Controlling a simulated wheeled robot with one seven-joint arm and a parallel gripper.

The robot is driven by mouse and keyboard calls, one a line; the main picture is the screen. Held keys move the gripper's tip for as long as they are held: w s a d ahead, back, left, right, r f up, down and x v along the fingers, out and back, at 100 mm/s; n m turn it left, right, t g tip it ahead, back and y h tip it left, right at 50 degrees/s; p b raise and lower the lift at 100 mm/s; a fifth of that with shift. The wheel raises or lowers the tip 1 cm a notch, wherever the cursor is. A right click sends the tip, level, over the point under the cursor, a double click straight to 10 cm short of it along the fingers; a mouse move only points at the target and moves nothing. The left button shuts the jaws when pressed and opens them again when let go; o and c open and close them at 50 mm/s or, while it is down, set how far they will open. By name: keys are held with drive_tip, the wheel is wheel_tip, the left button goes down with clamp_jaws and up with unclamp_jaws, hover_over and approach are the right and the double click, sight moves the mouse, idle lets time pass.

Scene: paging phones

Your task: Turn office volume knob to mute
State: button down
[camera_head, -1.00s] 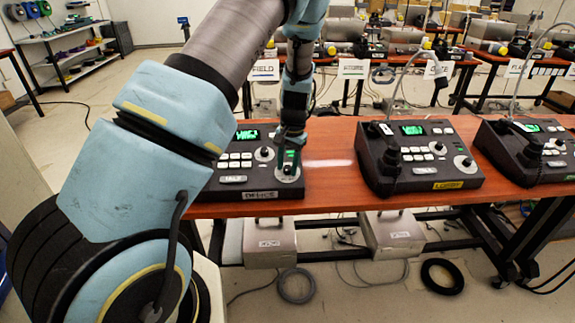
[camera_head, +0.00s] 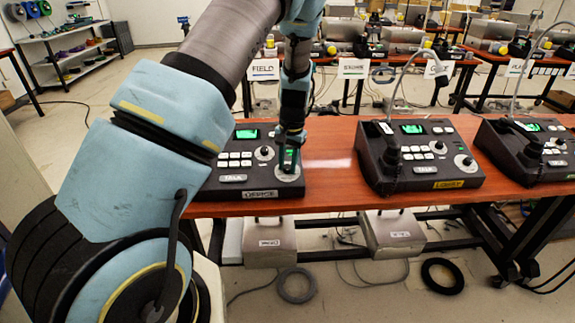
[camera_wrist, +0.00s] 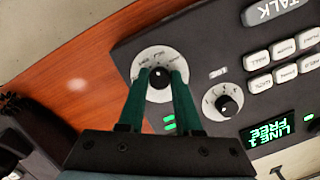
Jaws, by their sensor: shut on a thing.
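The office phone console (camera_head: 235,188) is a dark box with a green screen at the left end of the red-brown table. Its label looks like OFFICE, though blurred. Its larger knob is black on a round white dial (camera_head: 291,180) at the lower right corner. In the wrist view this knob (camera_wrist: 158,76) sits between the green fingertips of my gripper (camera_wrist: 160,78), which is shut on it. The dial's white face (camera_wrist: 144,62) carries small marks too blurred to read. The fingers hide part of the dial.
A smaller knob (camera_wrist: 228,103) sits beside the dial, near white buttons and a green screen (camera_wrist: 268,131) reading LINE 1 FREE. Another console, labelled LOBBY (camera_head: 425,160), stands to the right. Bare table (camera_head: 332,165) lies between them.

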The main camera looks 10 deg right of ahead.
drive_tip(key=n+b, duration=0.1)
drive_tip(key=n, duration=0.2)
drive_tip(key=shift+h, duration=0.3)
drive_tip(key=n+h+b, duration=0.1)
drive_tip(key=n, duration=0.3)
drive_tip(key=shift+n, duration=0.3)
drive_tip(key=n+b, duration=0.1)
drive_tip(key=n, duration=0.3)
drive_tip(key=shift+a+h, duration=0.1)
drive_tip(key=shift+h, duration=0.3)
drive_tip(key=shift+n+h+b, duration=0.3)
drive_tip(key=shift+n+b, duration=0.2)
drive_tip(key=shift+n, duration=0.9)
drive_tip(key=c, duration=0.6)
unclamp_jaws()
drive_tip(key=b+v, duration=0.1)
drive_tip(key=v, duration=0.9)
drive_tip(key=shift+s+a+r, duration=0.1)
drive_tip(key=shift+s+r, duration=0.1)
drive_tip(key=shift+r, duration=0.15)
